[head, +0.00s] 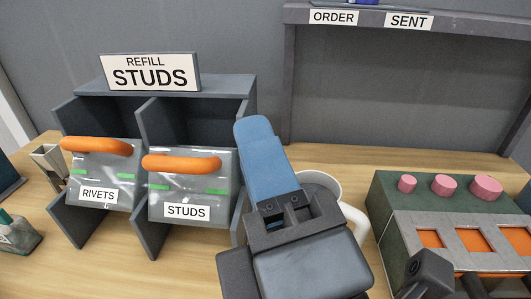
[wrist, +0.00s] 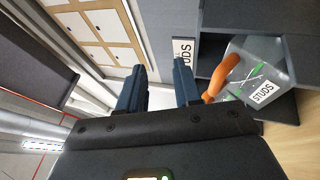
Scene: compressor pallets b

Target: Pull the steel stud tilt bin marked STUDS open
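The STUDS tilt bin (head: 205,211) is a grey, clear-fronted bin with an orange handle (head: 182,163) along its top and a white STUDS label. It sits in the right bay of a dark rack. My gripper (head: 254,128) is to the right of the bin in the head view, with its blue fingers pointing up the picture. In the wrist view my gripper (wrist: 157,72) has two dark blue fingers spread apart with nothing between them. There the bin's orange handle (wrist: 222,74) lies just right of the right finger, outside the gap. Whether they touch cannot be told.
The RIVETS bin (head: 98,190) with its own orange handle fills the left bay. A REFILL STUDS sign (head: 150,72) tops the rack. A white mug (head: 322,185) stands partly behind my gripper. A green box with pink knobs (head: 445,187) is at right.

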